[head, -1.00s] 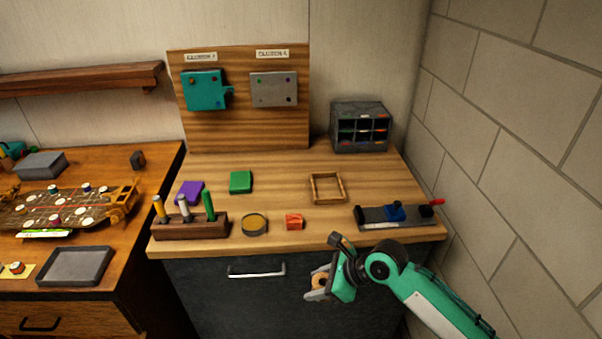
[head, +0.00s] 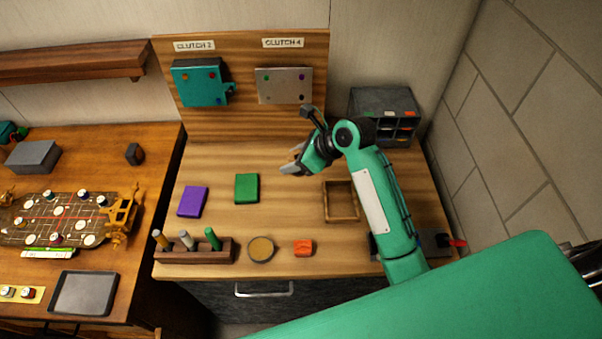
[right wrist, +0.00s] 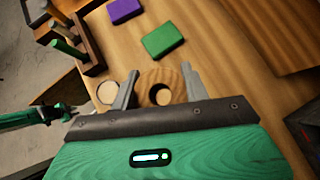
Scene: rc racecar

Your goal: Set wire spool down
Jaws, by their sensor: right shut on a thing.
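My right gripper (head: 292,165) is over the back middle of the wooden bench, between the green pad and the square wooden frame. In the right wrist view its two grey fingers (right wrist: 158,88) are closed around the wire spool (right wrist: 168,76), a round, pale wooden piece with a dark centre hole. In the head view the spool is mostly hidden by the gripper. I cannot tell whether the spool touches the bench. A green and black arm part, seemingly my left arm, shows at the left of the wrist view; its jaws are unclear.
The green pad (head: 246,188) and purple pad (head: 193,202) lie left. A tool rack (head: 194,251), round tin (head: 261,249) and orange block (head: 303,248) line the front. The wooden frame (head: 327,205) and drawer unit (head: 383,104) are right. The clutch board (head: 240,55) stands behind.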

